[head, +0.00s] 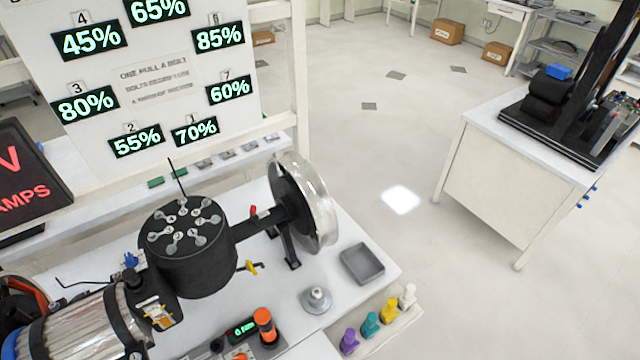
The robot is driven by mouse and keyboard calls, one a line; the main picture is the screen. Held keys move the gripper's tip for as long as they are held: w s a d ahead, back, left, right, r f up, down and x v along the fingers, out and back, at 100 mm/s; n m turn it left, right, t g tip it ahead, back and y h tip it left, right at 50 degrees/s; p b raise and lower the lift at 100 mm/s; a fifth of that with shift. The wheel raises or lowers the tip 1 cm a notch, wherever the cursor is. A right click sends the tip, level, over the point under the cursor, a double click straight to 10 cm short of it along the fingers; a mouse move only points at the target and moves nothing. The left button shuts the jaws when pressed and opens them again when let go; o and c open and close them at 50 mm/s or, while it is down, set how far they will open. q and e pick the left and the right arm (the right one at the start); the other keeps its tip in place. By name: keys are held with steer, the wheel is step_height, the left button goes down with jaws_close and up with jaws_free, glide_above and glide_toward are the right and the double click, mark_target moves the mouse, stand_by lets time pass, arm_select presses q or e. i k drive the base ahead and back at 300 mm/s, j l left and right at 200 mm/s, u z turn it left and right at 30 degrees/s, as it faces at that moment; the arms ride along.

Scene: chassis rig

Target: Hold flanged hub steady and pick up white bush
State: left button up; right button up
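A flanged hub (316,300), grey metal with a wide round base and a narrower raised boss, stands upright on the white bench, near its right front edge. A white bush (407,296) stands at the far right end of a row of coloured bushes on a pale ledge beside the bench. The purple bush (349,342), teal bush (369,324) and yellow bush (389,309) stand in line with it. Nothing touches the hub or the white bush. Neither of my grippers can be made out in the head view.
An empty grey tray (362,264) lies behind the hub. A black drum with bolts (187,245), a shiny wheel (308,205) and an orange-knobbed control box (255,340) crowd the bench. A percentage board (150,75) stands behind. Open floor lies to the right.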

mark_target(317, 291)
steer(key=i+l+u, duration=0.1)
steer(key=l+u, duration=0.3)
steer(key=l, duration=0.15)
steer(key=l+u, duration=0.8)
steer(key=l, duration=0.3)
